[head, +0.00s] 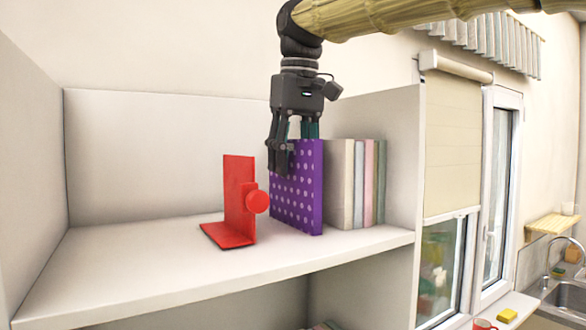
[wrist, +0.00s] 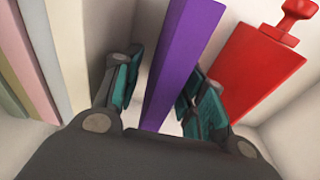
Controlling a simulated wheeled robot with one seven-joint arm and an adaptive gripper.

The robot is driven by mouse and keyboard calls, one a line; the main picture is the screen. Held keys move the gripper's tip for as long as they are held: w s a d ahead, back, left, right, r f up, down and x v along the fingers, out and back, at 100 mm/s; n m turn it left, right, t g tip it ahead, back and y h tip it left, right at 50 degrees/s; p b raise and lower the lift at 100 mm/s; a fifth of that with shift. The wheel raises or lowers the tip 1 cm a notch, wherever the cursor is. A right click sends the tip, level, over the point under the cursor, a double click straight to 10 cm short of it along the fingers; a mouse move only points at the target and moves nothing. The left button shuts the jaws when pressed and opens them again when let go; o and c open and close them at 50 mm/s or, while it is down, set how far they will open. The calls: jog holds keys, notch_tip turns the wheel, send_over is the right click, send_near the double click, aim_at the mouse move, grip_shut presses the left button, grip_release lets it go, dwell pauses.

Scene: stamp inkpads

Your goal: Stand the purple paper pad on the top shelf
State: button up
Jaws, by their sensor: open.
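The purple paper pad (head: 303,190), with pale dots on its side, stands upright on the top shelf (head: 150,262). It is between a red bookend (head: 239,200) on its left and a row of pale books (head: 340,180) on its right. My gripper (head: 295,140) points down at the pad's top edge. In the wrist view the purple pad (wrist: 178,60) runs between the teal fingertips (wrist: 165,95), with a gap visible on its left side. The fingers are open. The pad's lower part is hidden in the wrist view.
The red bookend also shows in the wrist view (wrist: 255,65), close to the right finger. The books (wrist: 60,45) stand to the left there. The shelf is bare left of the bookend, with side walls at both ends. A window (head: 495,190) and sink lie to the right.

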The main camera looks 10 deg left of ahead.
jog(key=r, duration=0.6)
jog(key=s+d+r, duration=0.1)
jog(key=r, duration=0.3)
jog(key=shift+s, duration=0.1)
